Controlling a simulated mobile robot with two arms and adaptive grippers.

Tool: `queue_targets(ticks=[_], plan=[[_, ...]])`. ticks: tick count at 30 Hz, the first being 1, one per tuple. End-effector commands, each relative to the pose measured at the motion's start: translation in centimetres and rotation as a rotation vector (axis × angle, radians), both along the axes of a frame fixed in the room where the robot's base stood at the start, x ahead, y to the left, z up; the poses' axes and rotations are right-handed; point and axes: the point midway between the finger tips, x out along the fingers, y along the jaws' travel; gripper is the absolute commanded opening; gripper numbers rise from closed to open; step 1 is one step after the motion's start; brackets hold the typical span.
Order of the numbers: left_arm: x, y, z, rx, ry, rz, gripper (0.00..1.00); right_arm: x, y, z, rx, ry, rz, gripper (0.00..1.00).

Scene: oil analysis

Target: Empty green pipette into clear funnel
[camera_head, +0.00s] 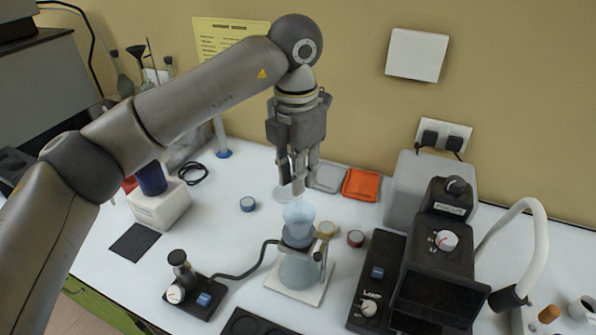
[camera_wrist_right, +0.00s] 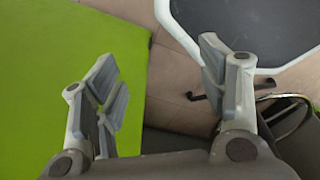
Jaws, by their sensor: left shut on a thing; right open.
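My left gripper (camera_head: 297,185) points straight down above the clear funnel (camera_head: 298,215) in the head view. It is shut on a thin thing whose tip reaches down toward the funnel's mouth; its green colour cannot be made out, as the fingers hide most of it. The funnel sits upright on top of a flask (camera_head: 299,270), which stands on a white plate (camera_head: 298,291). Whether the tip is inside the funnel or just above it, I cannot tell. My right gripper (camera_wrist_right: 160,95) is open and empty in the right wrist view, away from the bench top.
A black microscope-like device (camera_head: 440,260) stands right of the flask. A small black unit (camera_head: 188,290) with a cable stands left. A green panel (camera_wrist_right: 80,70) is near my right gripper.

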Motion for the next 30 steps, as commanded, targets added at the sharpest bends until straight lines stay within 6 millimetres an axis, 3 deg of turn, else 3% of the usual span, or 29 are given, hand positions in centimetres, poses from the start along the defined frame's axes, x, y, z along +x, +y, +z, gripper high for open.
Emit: queue_targets(ticks=[30], plan=[[0.0, 0.0, 3.0, 0.0, 0.0, 0.0, 0.0, 0.0, -0.2, 1.5, -0.003, 0.0, 0.001, 0.66]])
